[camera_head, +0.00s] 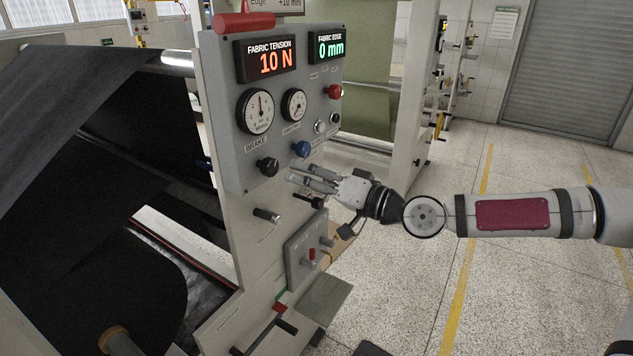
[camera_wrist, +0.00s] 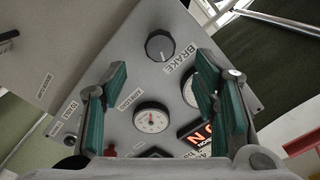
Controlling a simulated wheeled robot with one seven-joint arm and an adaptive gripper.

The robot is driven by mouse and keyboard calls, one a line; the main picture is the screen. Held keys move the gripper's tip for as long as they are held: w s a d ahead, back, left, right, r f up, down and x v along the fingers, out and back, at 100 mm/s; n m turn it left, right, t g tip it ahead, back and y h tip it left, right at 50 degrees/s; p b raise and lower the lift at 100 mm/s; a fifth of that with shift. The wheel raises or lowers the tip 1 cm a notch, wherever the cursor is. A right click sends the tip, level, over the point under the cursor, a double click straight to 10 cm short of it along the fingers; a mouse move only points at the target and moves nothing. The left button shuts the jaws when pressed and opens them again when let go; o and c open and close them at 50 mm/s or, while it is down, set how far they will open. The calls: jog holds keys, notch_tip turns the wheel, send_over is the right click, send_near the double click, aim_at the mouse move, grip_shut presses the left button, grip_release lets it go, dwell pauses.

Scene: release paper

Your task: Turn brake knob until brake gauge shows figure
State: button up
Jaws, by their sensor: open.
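The black brake knob (camera_head: 267,166) sits on the grey panel under the BRAKE label; in the wrist view the knob (camera_wrist: 160,45) shows above the space between my fingers, with a pale line on its face. The large white brake gauge (camera_head: 256,111) is above it, its needle pointing roughly up; in the wrist view the gauge (camera_wrist: 189,89) is partly hidden by my right-hand finger. My gripper (camera_head: 304,177) is open and empty, to the right of the knob and apart from it. Its green-padded fingers (camera_wrist: 165,85) spread wide in the wrist view.
A blue knob (camera_head: 301,148) and smaller gauge (camera_head: 294,105) are right of the brake controls. A red button (camera_head: 333,91) is farther right. The fabric tension display (camera_head: 266,59) reads 10 N. A black handle (camera_head: 267,215) juts out below. Dark fabric (camera_head: 60,180) fills the left.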

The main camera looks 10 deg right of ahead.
jog(key=shift+v, duration=1.2)
